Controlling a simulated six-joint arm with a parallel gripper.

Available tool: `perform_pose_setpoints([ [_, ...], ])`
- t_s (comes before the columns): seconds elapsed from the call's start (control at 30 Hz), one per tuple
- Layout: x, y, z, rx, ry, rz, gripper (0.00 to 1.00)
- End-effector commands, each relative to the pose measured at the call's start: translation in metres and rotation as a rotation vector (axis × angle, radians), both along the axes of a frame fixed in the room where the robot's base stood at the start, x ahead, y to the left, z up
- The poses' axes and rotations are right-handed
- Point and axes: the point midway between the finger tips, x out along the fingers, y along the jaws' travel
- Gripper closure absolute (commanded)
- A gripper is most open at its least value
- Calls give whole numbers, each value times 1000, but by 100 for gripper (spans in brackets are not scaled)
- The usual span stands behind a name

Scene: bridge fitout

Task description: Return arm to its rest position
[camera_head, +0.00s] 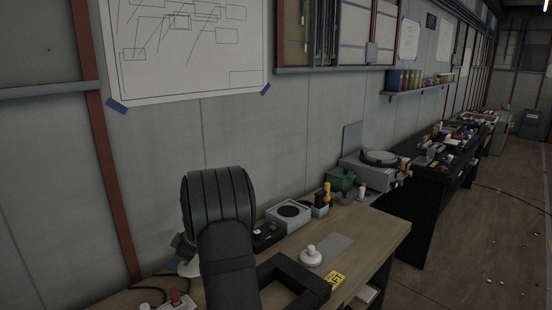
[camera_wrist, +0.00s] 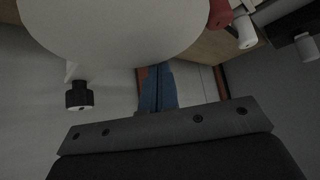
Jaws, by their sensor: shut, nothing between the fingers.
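My gripper (camera_wrist: 157,84) shows in the wrist view as two blue fingers side by side. They are closed together with nothing seen between them. A large pale rounded thing (camera_wrist: 115,25) fills the top of that view, close to the camera; I cannot tell what it is. In the head view, my dark arm rises in front of the wooden bench (camera_head: 378,232), and my gripper cannot be made out there.
On the bench stand a white knob-like piece (camera_head: 310,257), a yellow marked block (camera_head: 335,279), a grey box with a round top (camera_head: 289,215) and a green container (camera_head: 341,180). A black angular frame (camera_head: 300,282) lies in front. A grey wall (camera_head: 230,135) stands behind.

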Motion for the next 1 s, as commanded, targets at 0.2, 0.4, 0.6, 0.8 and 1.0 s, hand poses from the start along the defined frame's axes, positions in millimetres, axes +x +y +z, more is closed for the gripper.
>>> perform_pose_setpoints([
  [0.2,-1,19,2,1,-2,-179,100],
  [0.4,2,35,2,2,-3,-348,100],
  [0.6,7,48,2,3,-3,-493,100],
  [0.8,12,58,2,2,-3,-607,100],
  [1.0,17,66,2,2,-4,-700,100],
])
